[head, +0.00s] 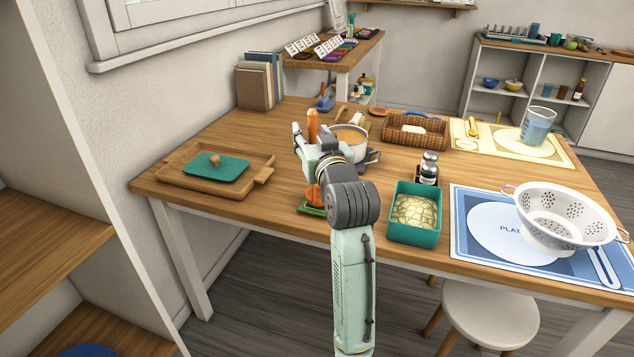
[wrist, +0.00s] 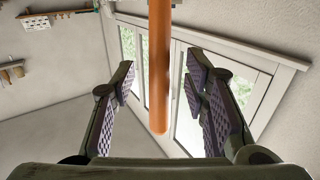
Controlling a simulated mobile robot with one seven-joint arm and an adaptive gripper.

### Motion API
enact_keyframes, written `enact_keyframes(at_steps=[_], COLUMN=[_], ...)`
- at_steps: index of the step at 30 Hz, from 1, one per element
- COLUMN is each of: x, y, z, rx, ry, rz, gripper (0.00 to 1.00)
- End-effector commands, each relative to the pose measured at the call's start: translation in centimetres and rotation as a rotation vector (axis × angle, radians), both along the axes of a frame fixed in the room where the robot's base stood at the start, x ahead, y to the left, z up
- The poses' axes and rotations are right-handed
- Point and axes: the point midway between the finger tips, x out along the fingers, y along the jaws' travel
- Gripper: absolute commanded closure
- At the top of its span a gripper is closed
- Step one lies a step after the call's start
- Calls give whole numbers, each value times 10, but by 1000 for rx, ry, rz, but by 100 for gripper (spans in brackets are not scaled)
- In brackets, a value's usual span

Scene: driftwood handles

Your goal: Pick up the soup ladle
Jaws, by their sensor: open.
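An orange handle (head: 312,122), which I take to be the soup ladle's, stands upright at my gripper (head: 310,143) in the head view. In the wrist view the orange handle (wrist: 159,70) runs down from the top edge to a rounded end, between the two spread fingers of my gripper (wrist: 160,85). Gaps show on both sides of it. The gripper is open. The ladle's bowl cannot be made out. More orange (head: 313,193) shows below the gripper, above a green piece (head: 311,209); my arm partly hides both.
A pot (head: 350,136) stands just right of my gripper. A tray (head: 187,183) with a teal board lies left. A teal bin (head: 414,228), shakers (head: 429,167), a basket (head: 412,141) and a white colander (head: 566,214) stand right. The wood between tray and gripper is bare.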

Motion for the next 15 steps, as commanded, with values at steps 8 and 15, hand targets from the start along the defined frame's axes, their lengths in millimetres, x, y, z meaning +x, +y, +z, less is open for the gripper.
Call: enact_keyframes(at_steps=[8,15], x=[2,2], y=[0,0], z=[-1,-1], rx=[0,0], ry=[0,0], rz=[0,0], gripper=[61,77])
